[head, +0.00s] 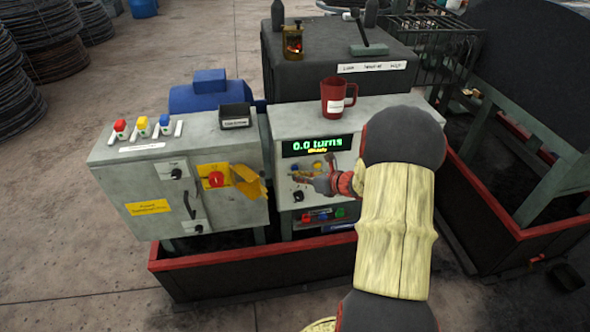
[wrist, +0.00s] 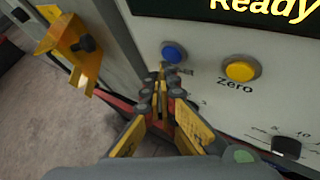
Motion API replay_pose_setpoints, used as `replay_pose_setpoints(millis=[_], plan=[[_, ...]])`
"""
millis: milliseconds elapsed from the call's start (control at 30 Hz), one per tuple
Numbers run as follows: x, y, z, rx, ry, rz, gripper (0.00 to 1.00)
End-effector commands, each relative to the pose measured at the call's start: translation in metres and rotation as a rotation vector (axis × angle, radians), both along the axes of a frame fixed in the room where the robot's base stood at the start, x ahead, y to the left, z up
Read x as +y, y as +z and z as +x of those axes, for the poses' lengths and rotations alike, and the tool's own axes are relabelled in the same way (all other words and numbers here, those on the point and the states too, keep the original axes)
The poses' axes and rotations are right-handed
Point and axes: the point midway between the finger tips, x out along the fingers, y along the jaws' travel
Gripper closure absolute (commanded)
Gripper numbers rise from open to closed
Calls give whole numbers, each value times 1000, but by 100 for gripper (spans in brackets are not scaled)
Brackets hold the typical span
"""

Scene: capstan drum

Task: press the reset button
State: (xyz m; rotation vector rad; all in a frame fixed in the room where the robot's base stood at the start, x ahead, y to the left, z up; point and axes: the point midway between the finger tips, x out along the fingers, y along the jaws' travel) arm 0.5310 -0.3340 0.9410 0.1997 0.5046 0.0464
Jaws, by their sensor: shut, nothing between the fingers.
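A blue button (wrist: 174,52) and a yellow button (wrist: 241,71) sit on the grey panel under the display in the wrist view. The yellow one is labelled "Zero". My gripper (wrist: 162,74) is shut and empty. Its fingertips are just below the blue button in the picture; I cannot tell whether they touch the panel. In the head view my gripper (head: 297,177) reaches in from the right in front of the panel, partly covering the controls.
The display (head: 317,146) reads "0.0 turns" and "Ready". A red mug (head: 337,98) stands on the cabinet above it. A yellow bracket (head: 247,183) juts from the left cabinet; it also shows in the wrist view (wrist: 72,48). A black knob (wrist: 286,147) is lower right.

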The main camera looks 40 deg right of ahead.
Motion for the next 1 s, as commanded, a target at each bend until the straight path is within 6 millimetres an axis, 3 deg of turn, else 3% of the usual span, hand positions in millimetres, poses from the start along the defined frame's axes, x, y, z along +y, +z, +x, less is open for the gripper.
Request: replay_pose_setpoints(millis=[433,1000], plan=[[3,0,-6,1,0,1,100],[27,0,-45,0,-1,0,100]])
